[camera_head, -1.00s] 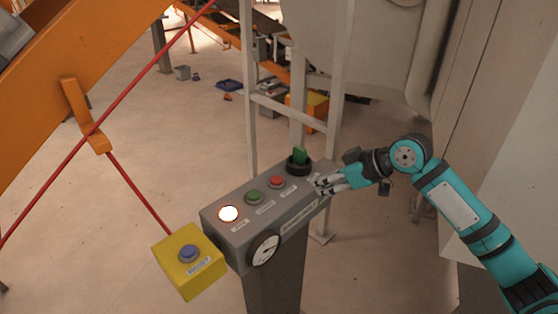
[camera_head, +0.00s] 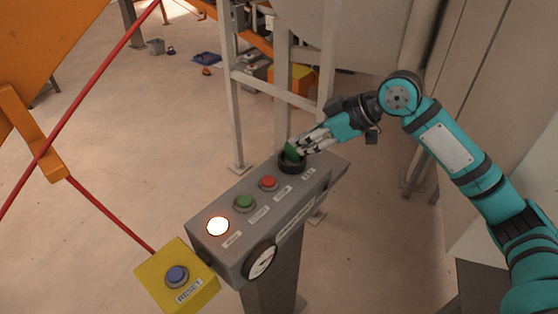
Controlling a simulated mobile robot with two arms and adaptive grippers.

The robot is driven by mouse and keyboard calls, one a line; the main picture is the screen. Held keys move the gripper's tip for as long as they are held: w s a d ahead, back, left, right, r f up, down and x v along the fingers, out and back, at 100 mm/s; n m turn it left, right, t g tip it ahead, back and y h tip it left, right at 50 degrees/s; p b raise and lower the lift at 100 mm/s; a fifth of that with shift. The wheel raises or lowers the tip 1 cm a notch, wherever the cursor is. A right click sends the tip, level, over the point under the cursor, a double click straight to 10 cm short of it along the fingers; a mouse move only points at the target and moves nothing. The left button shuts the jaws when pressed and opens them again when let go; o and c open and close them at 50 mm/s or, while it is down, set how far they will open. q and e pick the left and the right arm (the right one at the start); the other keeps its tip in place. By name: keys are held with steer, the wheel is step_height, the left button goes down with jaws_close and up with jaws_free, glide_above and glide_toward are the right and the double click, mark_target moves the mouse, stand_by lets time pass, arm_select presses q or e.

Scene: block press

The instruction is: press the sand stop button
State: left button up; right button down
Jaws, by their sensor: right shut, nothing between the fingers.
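A grey control panel (camera_head: 228,250) stands on a post in the middle of the head view. The red button is uncovered, to the lower left of the fingertips. My left gripper is not in view.
A round gauge (camera_head: 262,261) is on the panel's front. A red cable (camera_head: 110,213) and an orange beam (camera_head: 34,142) are at left. A pale metal frame (camera_head: 234,100) stands behind the panel.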

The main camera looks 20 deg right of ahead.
steer(key=p, duration=0.3)
glide_above(272, 179)
step_height(272, 179, down, 6)
steer(key=shift+s+d+f, duration=0.15)
steer(key=shift+f, duration=0.05)
step_height(272, 179, down, 4)
steer(key=shift+r+p, duration=0.2)
steer(key=shift+p, duration=0.35)
steer(key=shift+f, duration=0.5)
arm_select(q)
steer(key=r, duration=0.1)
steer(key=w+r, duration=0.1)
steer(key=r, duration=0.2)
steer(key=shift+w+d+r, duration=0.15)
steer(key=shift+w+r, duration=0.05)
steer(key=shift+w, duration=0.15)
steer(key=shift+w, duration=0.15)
